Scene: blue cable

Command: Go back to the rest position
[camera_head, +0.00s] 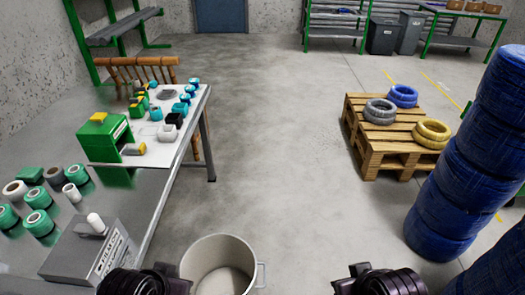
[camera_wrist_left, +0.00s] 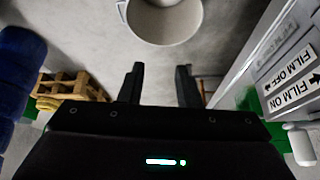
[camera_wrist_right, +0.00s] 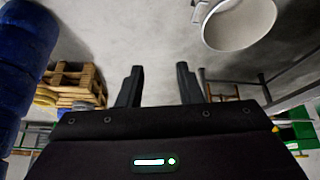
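My left gripper (camera_wrist_left: 159,82) is open and empty in the left wrist view, its two dark fingers apart with bare floor between them. My right gripper (camera_wrist_right: 158,82) is open and empty in the right wrist view, also over bare floor. In the head view only dark parts of my two arms show at the bottom edge, on either side of the middle. A blue cable coil (camera_head: 403,95) lies on the wooden pallet (camera_head: 372,160), beside a grey coil (camera_head: 380,111) and a yellow coil (camera_head: 432,133). Neither gripper touches a coil.
A pale bin (camera_head: 218,246) stands on the floor near my left arm. A workbench (camera_head: 165,200) with green spools (camera_head: 38,223) and a grey film box (camera_head: 82,252) runs along the left. A tall blue stack (camera_head: 455,190) stands at the right. The middle floor is clear.

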